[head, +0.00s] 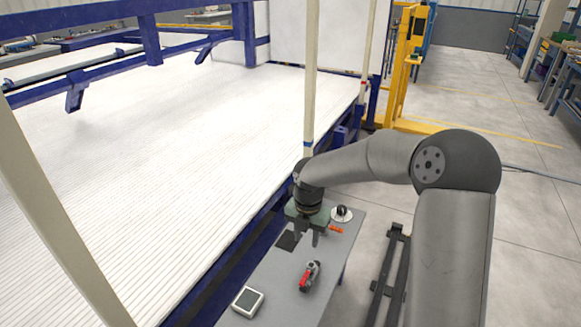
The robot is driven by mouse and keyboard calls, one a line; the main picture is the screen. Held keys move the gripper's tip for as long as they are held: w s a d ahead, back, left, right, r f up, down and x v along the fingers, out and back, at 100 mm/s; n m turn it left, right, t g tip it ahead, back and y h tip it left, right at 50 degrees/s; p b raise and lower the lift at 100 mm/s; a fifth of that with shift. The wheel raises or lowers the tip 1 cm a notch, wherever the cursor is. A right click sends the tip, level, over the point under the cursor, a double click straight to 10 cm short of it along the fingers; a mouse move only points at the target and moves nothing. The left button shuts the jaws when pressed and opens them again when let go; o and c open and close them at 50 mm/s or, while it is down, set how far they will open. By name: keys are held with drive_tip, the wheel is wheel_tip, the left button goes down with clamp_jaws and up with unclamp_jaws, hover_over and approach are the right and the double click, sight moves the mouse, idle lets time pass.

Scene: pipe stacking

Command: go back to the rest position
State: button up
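My gripper (306,236) points down above the grey side table, near its far end. Its two fingers look apart, with nothing visible between them. My arm reaches in from the right and bends down at the wrist. Long white pipes (150,135) lie side by side in a wide bed in the blue frame (95,63), left of my gripper and apart from it.
The grey table (278,280) holds a red and black tool (309,277), a square device with a dark screen (248,301), a round white item with a black top (342,213) and an orange-handled item (335,230). Pale posts (310,80) stand along the bed. Open floor lies at right.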

drive_tip(key=s+d+r+m+p, duration=0.1)
drive_tip(key=s+r+m+p, duration=0.2)
drive_tip(key=s+r+m, duration=0.3)
drive_tip(key=s+d+r+m+p, duration=0.2)
drive_tip(key=s+r+m, duration=0.4)
drive_tip(key=s+m, duration=0.7)
drive_tip(key=s+d+r+m+p, duration=0.1)
drive_tip(key=s+r+m+p, duration=0.3)
drive_tip(key=s+m, duration=0.6)
wheel_tip(320, 180, up, 3)
drive_tip(key=shift+s+d+f+m, duration=0.15)
drive_tip(key=shift+d+f+m, duration=0.05)
drive_tip(key=shift+d+m, duration=0.15)
wheel_tip(320, 180, down, 46)
drive_tip(key=m+b, duration=0.1)
drive_tip(key=b, duration=4.1)
drive_tip(key=shift+w+d+g+b, duration=0.3)
drive_tip(key=shift+w+d, duration=0.05)
drive_tip(key=shift+r, duration=0.1)
